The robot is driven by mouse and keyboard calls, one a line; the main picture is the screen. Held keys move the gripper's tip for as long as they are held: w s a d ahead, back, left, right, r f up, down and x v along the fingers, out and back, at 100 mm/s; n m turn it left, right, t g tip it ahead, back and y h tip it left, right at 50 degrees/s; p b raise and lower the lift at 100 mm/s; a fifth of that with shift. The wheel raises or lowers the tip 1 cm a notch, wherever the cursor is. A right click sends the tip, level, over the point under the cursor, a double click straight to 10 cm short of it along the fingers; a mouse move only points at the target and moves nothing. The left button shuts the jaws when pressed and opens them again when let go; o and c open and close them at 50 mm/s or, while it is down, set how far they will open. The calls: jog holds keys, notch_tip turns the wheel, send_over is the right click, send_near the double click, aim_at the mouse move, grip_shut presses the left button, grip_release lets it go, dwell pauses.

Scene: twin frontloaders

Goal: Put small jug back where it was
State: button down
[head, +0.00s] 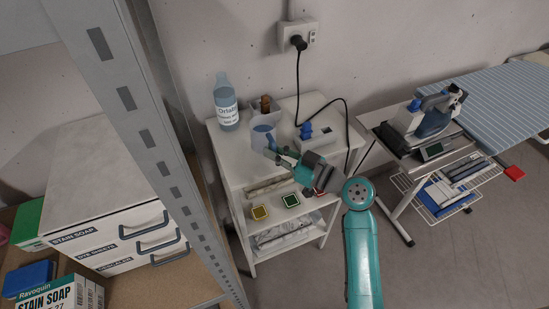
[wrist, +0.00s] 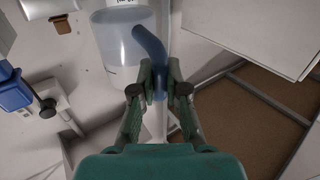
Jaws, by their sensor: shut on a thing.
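My gripper (head: 273,153) is shut on this handle, seen between the fingertips in the wrist view (wrist: 160,78). The jug looks about upright in the head view. I cannot tell whether its base touches the trolley top.
A black cable (head: 299,85) hangs behind. A grey shelf post (head: 137,115) rises at the left.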

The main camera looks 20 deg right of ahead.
jog(key=shift+f, duration=1.45)
jog(key=shift+f, duration=0.15)
jog(key=c, duration=1.2)
grip_release()
jog(key=v, duration=1.2)
jog(key=shift+s, duration=0.1)
